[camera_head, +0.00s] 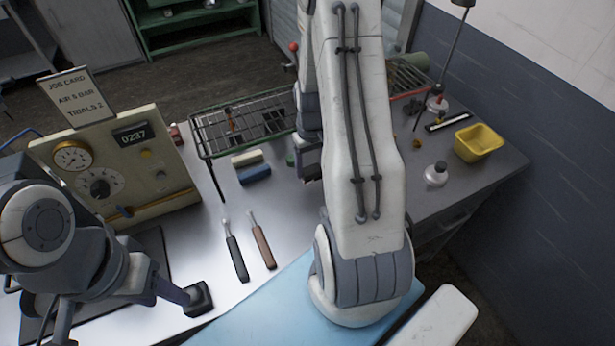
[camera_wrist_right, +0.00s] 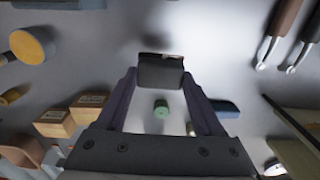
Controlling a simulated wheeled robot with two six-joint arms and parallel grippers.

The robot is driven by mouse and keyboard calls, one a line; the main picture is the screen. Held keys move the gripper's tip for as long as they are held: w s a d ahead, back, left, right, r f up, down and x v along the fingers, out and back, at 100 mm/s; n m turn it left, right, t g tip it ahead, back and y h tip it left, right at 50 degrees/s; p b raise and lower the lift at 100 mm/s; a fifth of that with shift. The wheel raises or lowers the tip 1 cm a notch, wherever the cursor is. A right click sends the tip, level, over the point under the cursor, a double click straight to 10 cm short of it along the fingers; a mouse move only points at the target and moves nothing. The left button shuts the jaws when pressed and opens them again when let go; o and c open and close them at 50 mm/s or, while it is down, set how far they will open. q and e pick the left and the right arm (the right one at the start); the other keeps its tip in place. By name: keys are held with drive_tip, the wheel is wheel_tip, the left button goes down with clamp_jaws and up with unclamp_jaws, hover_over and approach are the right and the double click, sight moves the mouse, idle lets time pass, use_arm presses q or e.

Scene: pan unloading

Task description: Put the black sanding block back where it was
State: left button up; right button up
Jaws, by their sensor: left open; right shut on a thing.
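The black sanding block (camera_wrist_right: 160,72) is between the fingertips of my right gripper (camera_wrist_right: 162,88) in the right wrist view; the fingers are shut on it. In the head view my right gripper (camera_head: 309,164) is largely hidden behind my right arm, above the bench near the wire rack, and I cannot make out the block there. I cannot tell its exact height above the bench. My left gripper (camera_head: 198,298) is open and empty over the bench's front left part, far from the block.
A cream block (camera_head: 247,158), blue block (camera_head: 254,175) and green piece (camera_wrist_right: 161,109) lie near the wire rack (camera_head: 205,142). Two handled tools (camera_head: 237,258) lie in front. A gauge panel (camera_head: 110,165) stands left. A yellow bin (camera_head: 478,142) stands right. A blue mat (camera_head: 265,312) covers the front.

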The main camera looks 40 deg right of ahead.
drive_tip(key=shift+d+f, duration=0.1)
drive_tip(key=shift+f, duration=0.75)
wheel_tip(320, 180, down, 4)
drive_tip(key=shift+r+p, duration=0.1)
drive_tip(key=shift+p, duration=0.5)
drive_tip(key=shift+f, duration=0.2)
drive_tip(key=shift+f, duration=0.15)
drive_tip(key=o, duration=1.3)
drive_tip(key=shift+r, duration=0.2)
